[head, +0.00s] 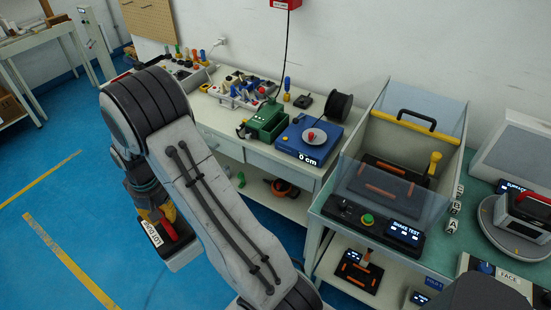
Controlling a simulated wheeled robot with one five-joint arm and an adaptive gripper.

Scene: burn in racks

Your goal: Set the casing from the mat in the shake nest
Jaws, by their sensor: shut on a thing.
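My gripper (158,216) is at the left, low beside the bench and over the blue floor. It is shut on a dark casing (181,256) with a red handle and a white label; my arm hides part of the grip. The shake test station (405,232) stands at the right, with clear walls, a yellow bar and a front panel with a green button. Inside it is a dark plate with orange strips, which looks like the shake nest (385,186); no casing shows on it. The gripper is well to the left of this station. I cannot tell which surface is the mat.
A second dark casing with a red handle (527,208) sits on a round grey plate at the far right. A blue scale (290,142), a green box (266,121) and a black reel (338,104) are on the bench. Floor at left is clear.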

